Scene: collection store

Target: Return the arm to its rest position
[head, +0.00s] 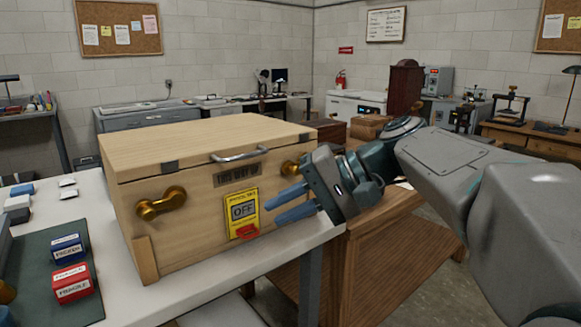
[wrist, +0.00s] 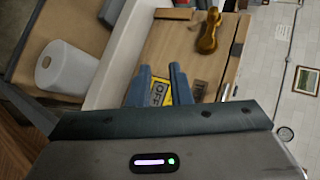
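My gripper (head: 270,213) is at the end of my arm, which reaches in from the right of the head view. Its two blue fingers point left toward the front of a wooden case (head: 190,228). The fingers are apart with nothing between them. In the wrist view my gripper (wrist: 161,68) shows the same gap, with a yellow panel reading OFF (wrist: 160,92) beyond it. That yellow panel (head: 242,213) has a red part at its bottom and sits on the case front. The fingers appear close to the case; whether they touch it I cannot tell.
The case has a closed lid, a metal handle (head: 239,154) and a brass knob (head: 161,203). It stands on a white table (head: 215,279). Red (head: 72,283) and blue (head: 68,248) boxes lie left on a dark mat (head: 40,308). A wooden desk (head: 375,240) stands under my arm.

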